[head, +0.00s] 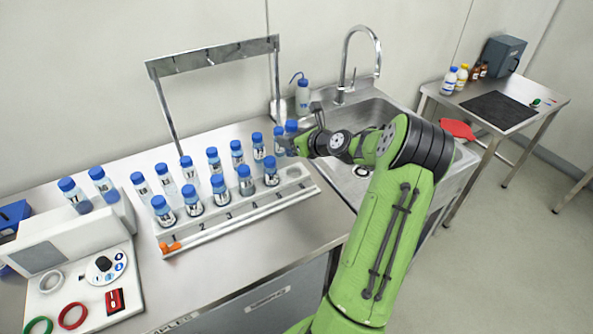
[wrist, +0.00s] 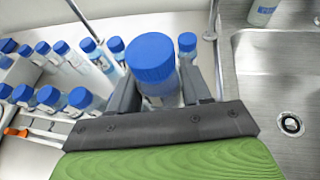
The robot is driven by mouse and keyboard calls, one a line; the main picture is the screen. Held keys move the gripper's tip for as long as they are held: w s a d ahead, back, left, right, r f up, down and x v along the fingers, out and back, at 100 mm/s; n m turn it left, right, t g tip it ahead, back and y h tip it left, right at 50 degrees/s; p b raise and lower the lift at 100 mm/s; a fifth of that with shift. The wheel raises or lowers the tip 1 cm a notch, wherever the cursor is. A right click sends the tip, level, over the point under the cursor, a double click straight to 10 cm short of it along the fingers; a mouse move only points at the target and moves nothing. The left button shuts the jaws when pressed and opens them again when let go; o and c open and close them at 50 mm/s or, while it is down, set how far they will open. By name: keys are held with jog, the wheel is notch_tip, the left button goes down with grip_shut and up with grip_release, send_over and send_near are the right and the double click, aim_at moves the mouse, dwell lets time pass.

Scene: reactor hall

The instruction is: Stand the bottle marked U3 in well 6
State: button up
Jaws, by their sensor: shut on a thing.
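My gripper (head: 303,143) is shut on a blue-capped bottle (wrist: 155,65), held upright between the two dark fingers in the wrist view. In the head view the held bottle's blue cap (head: 291,126) shows just left of the gripper, above the rack's right end. Its label is hidden, so I cannot read its mark. The white rack (head: 240,222) has numbers along its front; the higher ones are too small to read. Several blue-capped bottles stand in its front row, and a bare spot (head: 293,172) shows at the right end. More bottles stand in a row behind.
A sink (head: 385,112) with a tall tap lies right of the rack, and a wash bottle (head: 302,97) stands behind. A metal frame (head: 212,55) rises behind the bottles. A white device (head: 75,240) is at left. A side table (head: 545,108) stands at the far right.

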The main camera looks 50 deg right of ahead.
jog(key=shift+w+d, duration=0.1)
jog(key=shift+d, duration=0.3)
jog(key=f+b, duration=0.1)
jog(key=f, duration=0.4)
jog(key=f+b, duration=0.1)
jog(key=f, duration=0.3)
jog(key=shift+s+f, duration=0.2)
jog(key=shift+f, duration=0.2)
jog(key=shift+r, duration=0.1)
jog(key=o, duration=1)
jog(key=shift+o, duration=0.2)
